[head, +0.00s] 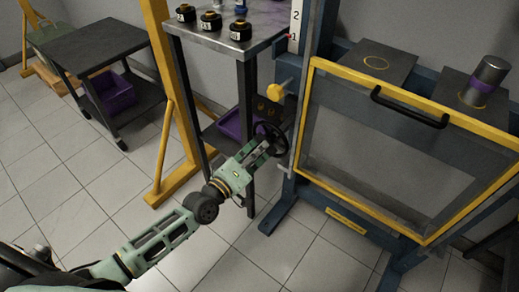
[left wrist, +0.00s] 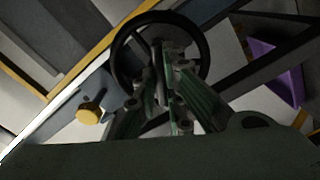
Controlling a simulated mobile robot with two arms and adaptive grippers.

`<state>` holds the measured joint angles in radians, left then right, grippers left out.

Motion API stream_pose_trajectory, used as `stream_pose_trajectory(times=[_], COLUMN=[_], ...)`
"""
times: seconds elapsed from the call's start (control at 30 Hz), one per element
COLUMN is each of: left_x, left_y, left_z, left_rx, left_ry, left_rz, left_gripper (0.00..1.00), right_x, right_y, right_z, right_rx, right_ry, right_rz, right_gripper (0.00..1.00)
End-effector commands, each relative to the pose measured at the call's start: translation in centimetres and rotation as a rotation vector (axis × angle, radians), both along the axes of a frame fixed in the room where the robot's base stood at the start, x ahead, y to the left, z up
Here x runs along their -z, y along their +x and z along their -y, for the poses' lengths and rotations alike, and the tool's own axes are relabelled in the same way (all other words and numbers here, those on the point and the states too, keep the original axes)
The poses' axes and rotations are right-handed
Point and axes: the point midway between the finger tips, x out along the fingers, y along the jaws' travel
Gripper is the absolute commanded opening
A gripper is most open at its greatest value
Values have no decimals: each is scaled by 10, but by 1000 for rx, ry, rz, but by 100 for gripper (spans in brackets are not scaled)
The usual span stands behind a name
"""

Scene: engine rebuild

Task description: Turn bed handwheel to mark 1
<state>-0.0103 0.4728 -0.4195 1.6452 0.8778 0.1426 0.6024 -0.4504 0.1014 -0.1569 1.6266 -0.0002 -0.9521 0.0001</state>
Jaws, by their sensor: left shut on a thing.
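The bed handwheel (head: 286,143) is a dark round wheel on the left side of the blue press frame. My left gripper (head: 265,145) reaches it from the lower left and is shut on it. In the left wrist view the wheel's rim (left wrist: 207,62) circles the fingertips (left wrist: 164,58), which lie close together near the wheel's middle. The fingers hide the hub and part of the spokes. A white scale (head: 296,17) with the figures 2 and 1 stands on the frame above, with a small red pointer near the 1. My right gripper is out of view.
A yellow knob (head: 278,90) sticks out above the wheel. A yellow-framed guard (head: 310,110) with a black handle covers the press front. A steel-topped stand (head: 225,40) holding black parts is close on the left. A dark cart (head: 95,45) stands farther left; open floor lies between.

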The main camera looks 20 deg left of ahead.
Motion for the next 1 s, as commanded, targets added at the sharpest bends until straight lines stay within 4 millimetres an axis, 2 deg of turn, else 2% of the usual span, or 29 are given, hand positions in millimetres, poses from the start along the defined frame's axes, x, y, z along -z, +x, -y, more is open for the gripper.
stream_pose_trajectory(times=[0.27, 0.3, 0.5, 0.83, 1.0], left_x=[1, 1, 0, 0, 1], left_y=[0, 0, 0, -1, -18], left_z=[0, 0, 0, 0, -7], left_rx=[1, 1, 0, 0, 0], left_ry=[0, 0, 0, 1, 1], left_rz=[-2, -2, -1, 0, -3], left_gripper=[0, 10, 28, 28, 28], right_x=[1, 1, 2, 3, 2], right_y=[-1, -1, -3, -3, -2], right_z=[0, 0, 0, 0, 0], right_rx=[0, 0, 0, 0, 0], right_ry=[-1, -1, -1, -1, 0], right_rz=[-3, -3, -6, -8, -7], right_gripper=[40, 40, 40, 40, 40])
